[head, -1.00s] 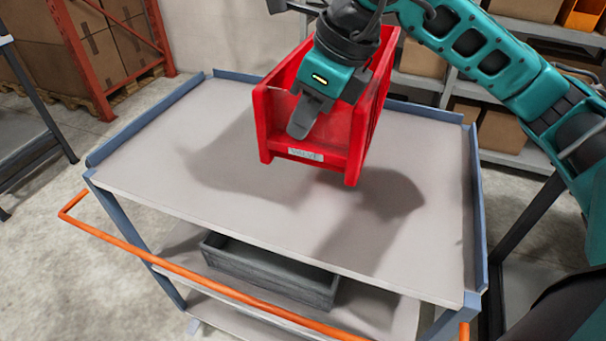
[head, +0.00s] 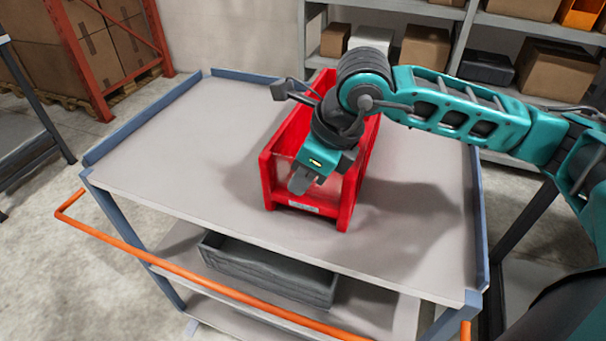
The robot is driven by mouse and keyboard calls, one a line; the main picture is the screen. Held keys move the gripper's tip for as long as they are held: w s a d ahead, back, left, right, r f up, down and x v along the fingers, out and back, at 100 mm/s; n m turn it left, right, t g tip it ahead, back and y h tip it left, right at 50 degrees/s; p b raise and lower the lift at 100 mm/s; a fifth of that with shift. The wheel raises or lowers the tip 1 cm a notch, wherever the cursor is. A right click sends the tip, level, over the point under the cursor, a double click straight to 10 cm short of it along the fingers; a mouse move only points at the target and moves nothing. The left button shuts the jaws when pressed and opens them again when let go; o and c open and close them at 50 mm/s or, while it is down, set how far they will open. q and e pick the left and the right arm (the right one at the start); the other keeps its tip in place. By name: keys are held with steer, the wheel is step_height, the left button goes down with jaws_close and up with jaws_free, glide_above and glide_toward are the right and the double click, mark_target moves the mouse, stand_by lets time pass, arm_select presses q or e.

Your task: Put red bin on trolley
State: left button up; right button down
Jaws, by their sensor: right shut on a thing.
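The red bin (head: 347,192) is in the middle of the trolley's top shelf area, with a small label on its front edge. It is upright and sits at or very close to the surface; I cannot tell whether it touches. The trolley (head: 170,150) has a grey top with blue raised edges and an orange handle. My right gripper (head: 303,180) reaches over the bin and is shut on its front part; the fingers hide some of the bin's inside. My left gripper is not in view.
A dark grey crate (head: 268,270) stands on the trolley's lower shelf. Shelving with cardboard boxes (head: 425,48) is behind the trolley. An orange rack (head: 90,60) with boxes stands at the back left. The trolley top is clear left of the bin.

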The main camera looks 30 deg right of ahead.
steer(key=shift+f, duration=0.15)
steer(key=c, duration=1.2)
jaws_free()
steer(key=shift+c, duration=0.2)
steer(key=shift+d+r, duration=0.15)
steer(key=shift+r, duration=0.4)
steer(key=v, duration=1)
steer(key=shift+s+r, duration=0.15)
steer(key=shift+r, duration=0.15)
steer(key=shift+s+d+r+p, duration=0.1)
steer(key=shift+s+r+p, duration=0.05)
steer(key=shift+r+p, duration=0.15)
